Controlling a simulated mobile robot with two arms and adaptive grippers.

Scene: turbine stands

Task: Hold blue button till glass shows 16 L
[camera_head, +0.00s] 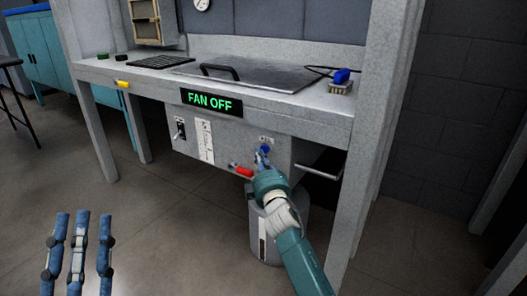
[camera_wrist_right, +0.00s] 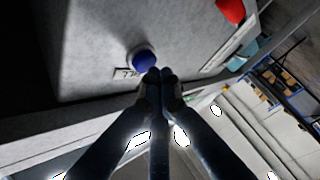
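The blue button (camera_head: 265,149) is on the front panel under the bench, and it shows large in the right wrist view (camera_wrist_right: 144,60) with a small label beside it. My right gripper (camera_head: 262,158) is at the button, its fingertips (camera_wrist_right: 155,76) held together just beside the button's edge. I cannot tell whether they touch or press it. My left gripper (camera_head: 78,222) is empty at the lower left, its fingers spread. A grey drum (camera_head: 292,226) stands under the panel, partly behind my right arm, with a narrow pale strip on its side. No level is readable.
A white marked strip (camera_head: 205,141), a switch (camera_head: 180,129) and a red handle (camera_head: 241,170) are on the panel. A "FAN OFF" sign (camera_head: 211,102) is on the bench's front edge. Bench legs (camera_head: 98,130) flank the panel. The floor at front left is clear.

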